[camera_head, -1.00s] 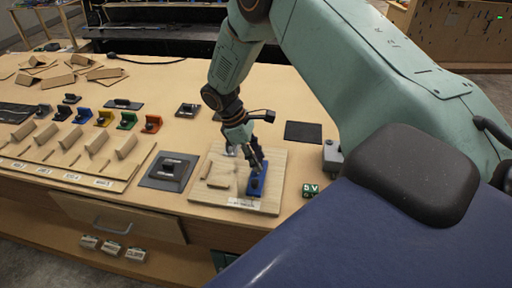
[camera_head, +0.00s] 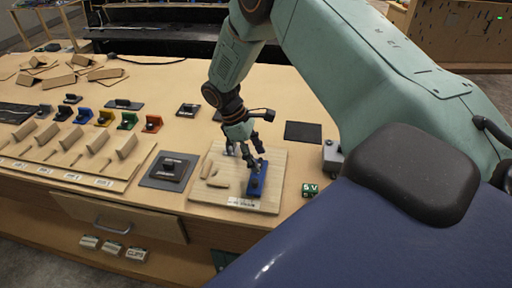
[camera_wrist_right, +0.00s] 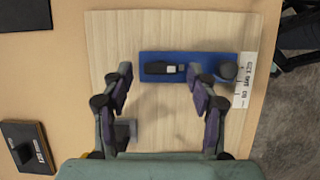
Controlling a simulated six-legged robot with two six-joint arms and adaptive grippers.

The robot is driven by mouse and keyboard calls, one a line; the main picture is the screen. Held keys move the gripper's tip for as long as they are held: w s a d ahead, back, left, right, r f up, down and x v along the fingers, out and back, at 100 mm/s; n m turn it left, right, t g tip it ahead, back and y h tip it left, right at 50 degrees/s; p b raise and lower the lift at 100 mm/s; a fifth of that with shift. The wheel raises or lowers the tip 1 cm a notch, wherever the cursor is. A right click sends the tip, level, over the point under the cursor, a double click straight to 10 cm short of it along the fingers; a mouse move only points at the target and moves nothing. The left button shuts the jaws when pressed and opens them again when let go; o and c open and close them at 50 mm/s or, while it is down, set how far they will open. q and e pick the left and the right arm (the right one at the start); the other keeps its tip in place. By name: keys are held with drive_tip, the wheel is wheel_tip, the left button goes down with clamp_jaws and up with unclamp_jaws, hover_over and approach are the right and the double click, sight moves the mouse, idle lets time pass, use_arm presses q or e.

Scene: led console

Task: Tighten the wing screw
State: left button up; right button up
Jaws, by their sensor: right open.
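A blue block (camera_head: 257,182) sits on a light wooden board (camera_head: 276,160) at the table's front. In the right wrist view the blue block (camera_wrist_right: 206,61) lies across the board, with a dark piece with pale parts (camera_wrist_right: 170,69) on its left and a round dark knob (camera_wrist_right: 228,70) on its right. I cannot tell which of these is the wing screw. My right gripper (camera_head: 254,157) is open just above the block's far end. In its wrist view the open fingers (camera_wrist_right: 161,85) are spread apart with nothing between them. My left gripper is out of view.
A dark pad with a block (camera_head: 170,170) lies left of the board. A green 5 V block (camera_head: 310,189) and a grey box (camera_head: 332,158) stand to its right. Several coloured holders and wooden pieces fill the table's left. A flat black pad (camera_head: 303,132) lies behind.

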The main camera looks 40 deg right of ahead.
drive_tip(key=shift+f, duration=0.1)
drive_tip(key=shift+w, duration=0.1)
drive_tip(key=v, duration=1.2)
idle(0.4)
